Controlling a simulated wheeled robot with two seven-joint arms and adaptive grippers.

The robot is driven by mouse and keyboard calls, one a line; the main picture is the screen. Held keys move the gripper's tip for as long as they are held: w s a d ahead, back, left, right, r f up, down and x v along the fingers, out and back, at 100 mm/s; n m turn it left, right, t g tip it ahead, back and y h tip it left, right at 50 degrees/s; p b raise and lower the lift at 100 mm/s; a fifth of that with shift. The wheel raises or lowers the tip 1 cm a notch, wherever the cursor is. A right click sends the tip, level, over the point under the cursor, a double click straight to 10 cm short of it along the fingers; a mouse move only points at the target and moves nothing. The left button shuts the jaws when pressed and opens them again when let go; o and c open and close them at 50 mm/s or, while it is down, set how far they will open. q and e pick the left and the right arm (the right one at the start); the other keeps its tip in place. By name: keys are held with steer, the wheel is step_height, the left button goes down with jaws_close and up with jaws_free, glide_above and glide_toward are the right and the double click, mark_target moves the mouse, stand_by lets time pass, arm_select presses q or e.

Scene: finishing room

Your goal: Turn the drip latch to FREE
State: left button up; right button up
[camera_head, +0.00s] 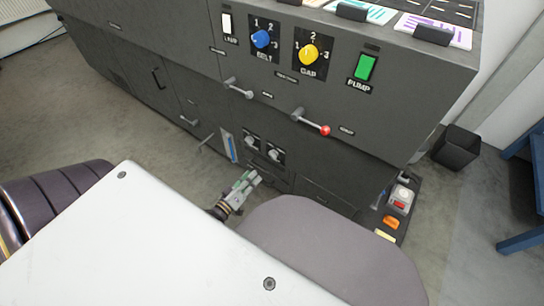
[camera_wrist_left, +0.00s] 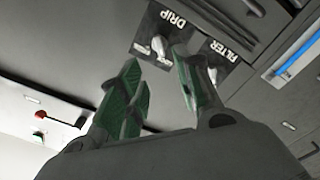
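The drip latch (camera_wrist_left: 159,46) is a small pale knob on a dark plate marked DRIP in the left wrist view. In the head view it appears to be the right one of two small latches (camera_head: 275,155), low on the dark machine front; its label is too small to read there. My left gripper (camera_head: 250,178) is open and empty, just below and in front of the latches. In the left wrist view its green-padded fingers (camera_wrist_left: 158,75) are spread, with the latch beyond the gap between them. My right gripper is not in view.
The filter latch (camera_wrist_left: 212,74) sits beside the drip latch. A blue strip (camera_head: 230,148) is left of both. Above are a lever with a red knob (camera_head: 324,130) and a grey lever (camera_head: 238,88). A low box with a red button (camera_head: 400,203) stands at the machine's right end.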

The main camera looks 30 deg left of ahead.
mark_target(273, 155)
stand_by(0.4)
arm_select(q)
steer(key=w+d+b, duration=0.1)
steer(key=w+b, duration=0.4)
steer(key=w, duration=0.8)
steer(key=shift+w, duration=0.35)
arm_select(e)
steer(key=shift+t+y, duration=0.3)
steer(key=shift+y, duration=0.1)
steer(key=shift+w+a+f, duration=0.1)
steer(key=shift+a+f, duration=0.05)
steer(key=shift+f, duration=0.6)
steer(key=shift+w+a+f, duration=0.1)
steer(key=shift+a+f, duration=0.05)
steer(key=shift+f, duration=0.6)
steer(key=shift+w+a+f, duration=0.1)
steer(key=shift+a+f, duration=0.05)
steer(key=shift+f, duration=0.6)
arm_select(q)
steer(key=shift+d, duration=0.1)
steer(key=shift+c, duration=0.3)
steer(key=c, duration=0.6)
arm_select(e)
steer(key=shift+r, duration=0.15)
